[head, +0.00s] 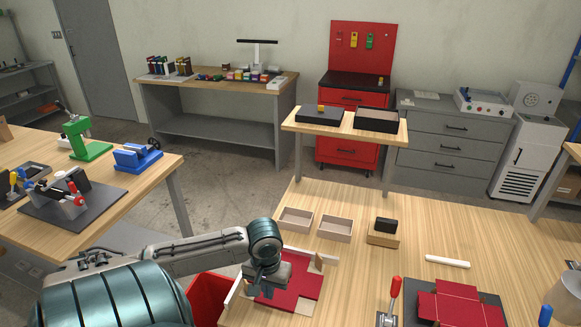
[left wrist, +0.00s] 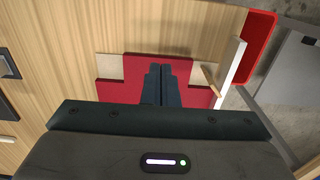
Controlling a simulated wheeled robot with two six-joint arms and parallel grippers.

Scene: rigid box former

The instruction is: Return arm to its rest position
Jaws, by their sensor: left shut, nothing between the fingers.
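My left arm reaches in from the left in the head view. My left gripper (head: 259,289) is over a red flat sheet (head: 300,278) near the left edge of the wooden table. In the left wrist view, the two dark fingers (left wrist: 160,82) are together with nothing between them. The red sheet (left wrist: 118,90) lies beyond and beneath them there. I cannot tell how high the fingertips are above it. My right gripper is in neither view.
A white upright strip (left wrist: 230,72) borders the sheet, with a red bin (head: 206,296) off the table edge. Two open trays (head: 334,229), a wooden block with a black piece (head: 384,239), a white bar (head: 447,261) and a red blank (head: 455,305) stand rightward.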

